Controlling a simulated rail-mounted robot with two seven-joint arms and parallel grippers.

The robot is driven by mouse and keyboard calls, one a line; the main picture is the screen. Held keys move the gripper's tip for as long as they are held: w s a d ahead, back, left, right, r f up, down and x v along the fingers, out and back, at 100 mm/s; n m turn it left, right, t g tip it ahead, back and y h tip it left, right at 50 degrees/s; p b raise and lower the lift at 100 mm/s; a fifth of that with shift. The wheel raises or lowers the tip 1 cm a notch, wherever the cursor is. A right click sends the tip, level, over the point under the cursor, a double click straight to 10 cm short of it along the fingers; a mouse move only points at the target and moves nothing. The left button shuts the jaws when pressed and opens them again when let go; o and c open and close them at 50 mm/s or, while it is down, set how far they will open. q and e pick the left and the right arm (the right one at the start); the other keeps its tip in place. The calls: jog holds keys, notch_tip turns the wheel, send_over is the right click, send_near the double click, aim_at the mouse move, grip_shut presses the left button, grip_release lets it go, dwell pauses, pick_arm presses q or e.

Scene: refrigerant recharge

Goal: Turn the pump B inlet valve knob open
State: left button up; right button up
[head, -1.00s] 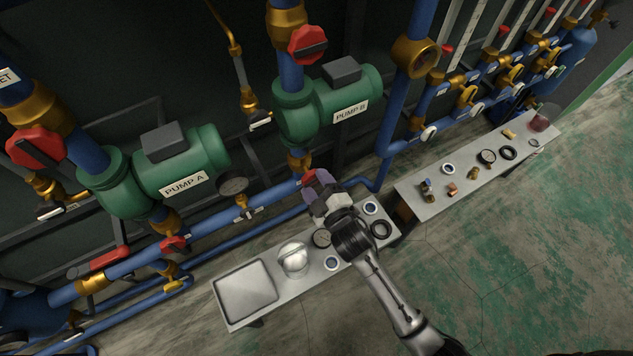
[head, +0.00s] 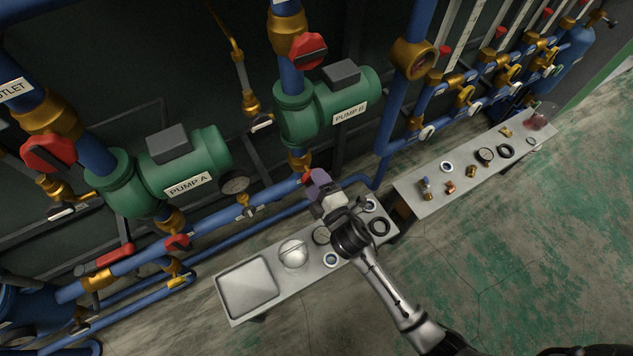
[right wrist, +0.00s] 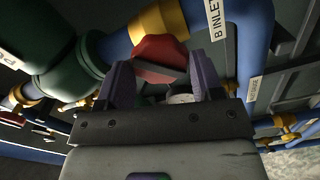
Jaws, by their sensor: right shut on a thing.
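The red pump B inlet valve knob (head: 306,178) sits on the blue pipe below the green pump B (head: 295,112), mostly hidden behind my right gripper (head: 319,186) in the head view. In the right wrist view the red knob (right wrist: 158,56) shows between the two purple fingers of my right gripper (right wrist: 160,82), beside a brass fitting (right wrist: 158,22) and a blue pipe with a "B INLET" label (right wrist: 215,20). The gripper is shut on the knob. How far the knob is turned is hard to tell. My left gripper is not in view.
A grey bench (head: 222,300) with a tray, a dome and rings lies below my right gripper. A second bench (head: 408,190) with small parts stands to the right. Pump A (head: 180,165) with its red valves is at the left. The floor at lower right is clear.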

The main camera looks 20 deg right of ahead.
jog(key=shift+f+n+p, duration=0.1)
jog(key=shift+n+p, duration=0.5)
jog(key=shift+n, duration=1.6)
jog(key=n+p, duration=0.1)
jog(key=n, duration=0.3)
jog(key=o, duration=0.9)
